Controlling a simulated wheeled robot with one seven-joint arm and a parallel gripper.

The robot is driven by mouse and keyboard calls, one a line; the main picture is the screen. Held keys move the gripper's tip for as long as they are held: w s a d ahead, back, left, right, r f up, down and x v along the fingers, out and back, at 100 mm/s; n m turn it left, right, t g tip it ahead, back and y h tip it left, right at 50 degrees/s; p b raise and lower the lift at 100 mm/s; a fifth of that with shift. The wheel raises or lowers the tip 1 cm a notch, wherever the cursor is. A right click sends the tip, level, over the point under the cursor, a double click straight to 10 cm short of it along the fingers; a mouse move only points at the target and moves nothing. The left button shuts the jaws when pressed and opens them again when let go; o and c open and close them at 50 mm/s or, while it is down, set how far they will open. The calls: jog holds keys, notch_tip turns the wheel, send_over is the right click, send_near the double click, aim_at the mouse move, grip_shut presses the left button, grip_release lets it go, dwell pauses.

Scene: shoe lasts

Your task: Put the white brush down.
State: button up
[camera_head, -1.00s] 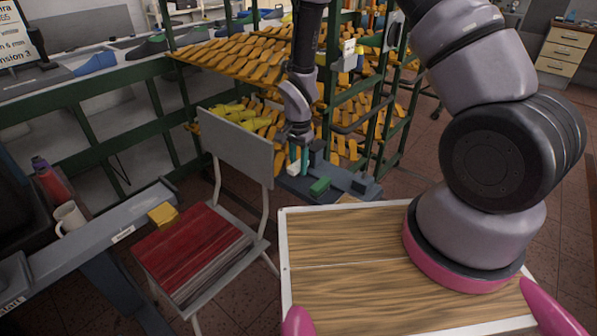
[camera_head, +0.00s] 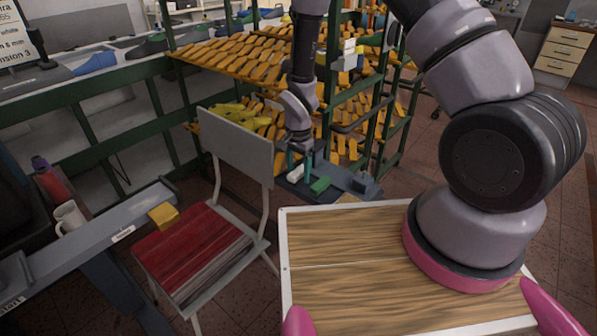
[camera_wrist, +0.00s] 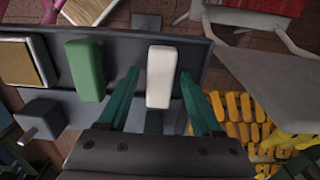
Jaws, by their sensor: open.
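The white brush (camera_wrist: 160,76) lies on a dark grey surface (camera_wrist: 120,48) in the wrist view, between the two teal fingers of my gripper (camera_wrist: 158,92). The fingers stand apart, with a gap on each side of the brush. In the head view, my gripper (camera_head: 300,164) is over the dark platform behind the wooden-topped board, with the white brush (camera_head: 296,173) at its fingers. A green brush (camera_wrist: 86,70) lies just left of the gripper in the wrist view; it also shows in the head view (camera_head: 320,185).
A dark grey block (camera_wrist: 40,118) and a wood-faced block (camera_wrist: 20,62) share the surface. A grey chair (camera_head: 236,155) with red boards stands to the left in the head view. A green rack (camera_head: 240,60) of yellow lasts stands behind.

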notch_tip(320, 180, up, 12)
jog(key=shift+r, duration=0.15)
notch_tip(320, 180, up, 8)
jog(key=t, duration=0.1)
send_over(299, 170)
jog(key=w+d, duration=0.1)
jog(key=d, duration=0.2)
jog(key=s+d+r+n+t+y, duration=0.1)
jog(key=d+r, duration=0.2)
jog(key=r, duration=0.3)
jog(key=s+d+r+n+t, duration=0.1)
jog(key=d+r, duration=0.2)
jog(key=r, duration=0.4)
jog(key=s+d+r+n+t, duration=0.1)
jog(key=s+d+r+t, duration=0.1)
jog(key=s+d+r, duration=0.2)
jog(key=s+d+r+n+t+y, duration=0.1)
jog(key=s+d+r, duration=0.4)
jog(key=s+r, duration=0.6)
jog(key=shift+r+n+t, duration=0.25)
jog(key=shift+n+t, duration=0.15)
jog(key=shift+t, duration=0.2)
jog(key=shift+o, duration=0.5)
